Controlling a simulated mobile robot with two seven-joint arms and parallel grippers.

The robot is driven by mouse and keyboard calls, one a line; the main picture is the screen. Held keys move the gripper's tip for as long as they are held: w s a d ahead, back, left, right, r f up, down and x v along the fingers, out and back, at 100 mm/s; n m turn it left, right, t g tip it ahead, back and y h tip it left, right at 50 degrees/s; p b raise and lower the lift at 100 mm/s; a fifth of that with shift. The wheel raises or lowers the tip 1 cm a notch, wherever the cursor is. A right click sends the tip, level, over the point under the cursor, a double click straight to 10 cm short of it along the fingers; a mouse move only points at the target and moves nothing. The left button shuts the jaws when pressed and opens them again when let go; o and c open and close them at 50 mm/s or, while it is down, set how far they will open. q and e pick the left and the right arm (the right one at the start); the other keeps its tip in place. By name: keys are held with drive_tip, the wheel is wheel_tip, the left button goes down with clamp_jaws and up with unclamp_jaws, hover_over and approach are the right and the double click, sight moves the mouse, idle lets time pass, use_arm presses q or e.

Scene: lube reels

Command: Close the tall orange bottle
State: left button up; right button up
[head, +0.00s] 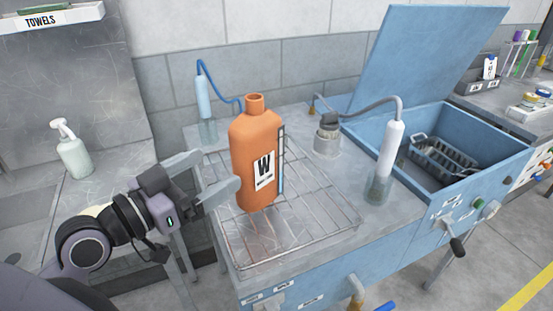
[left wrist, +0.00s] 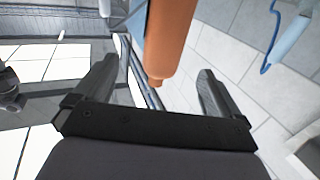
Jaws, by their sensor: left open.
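The tall orange bottle (head: 257,150) stands upright on the wire rack of the blue bench, with a white "W" label facing me. Its short neck (head: 255,103) is at the top, and I see no separate cap on it. My left gripper (head: 219,170) is open and empty, just left of the bottle at mid-body height, fingers pointing toward it. In the left wrist view the bottle (left wrist: 168,38) shows between the spread fingers of my gripper (left wrist: 157,72), without visible contact. My right gripper is not in view.
The wire rack (head: 312,222) has free room in front of the bottle. A blue-hosed tube (head: 203,95) stands behind left, a grey-lidded jar (head: 327,137) and white cylinder (head: 392,150) to the right. An open blue bin (head: 480,135) and pump bottle (head: 74,155) flank the scene.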

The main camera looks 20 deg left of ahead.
sight(237, 156)
use_arm(q)
drive_tip(key=shift+b+x, duration=1.1)
drive_tip(key=shift+b, duration=0.6)
drive_tip(key=shift+b+x, duration=0.4)
drive_tip(key=shift+x, duration=1.65)
drive_tip(key=shift+w+d+p, duration=0.1)
drive_tip(key=shift+w+p, duration=0.2)
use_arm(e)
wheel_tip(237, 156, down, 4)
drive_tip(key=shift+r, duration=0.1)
use_arm(q)
drive_tip(key=shift+a+f+p+x, duration=0.1)
drive_tip(key=shift+f+p+x, duration=0.05)
drive_tip(key=shift+x, duration=0.7)
drive_tip(key=shift+a+f+p+x, duration=0.1)
drive_tip(key=shift+f+p+x, duration=0.05)
drive_tip(key=shift+x, duration=0.75)
drive_tip(key=shift+a+f+p+x, duration=0.1)
drive_tip(key=shift+f+p+x, duration=0.05)
drive_tip(key=shift+x, duration=0.7)
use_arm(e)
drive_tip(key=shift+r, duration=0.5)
use_arm(q)
drive_tip(key=shift+w, duration=0.1)
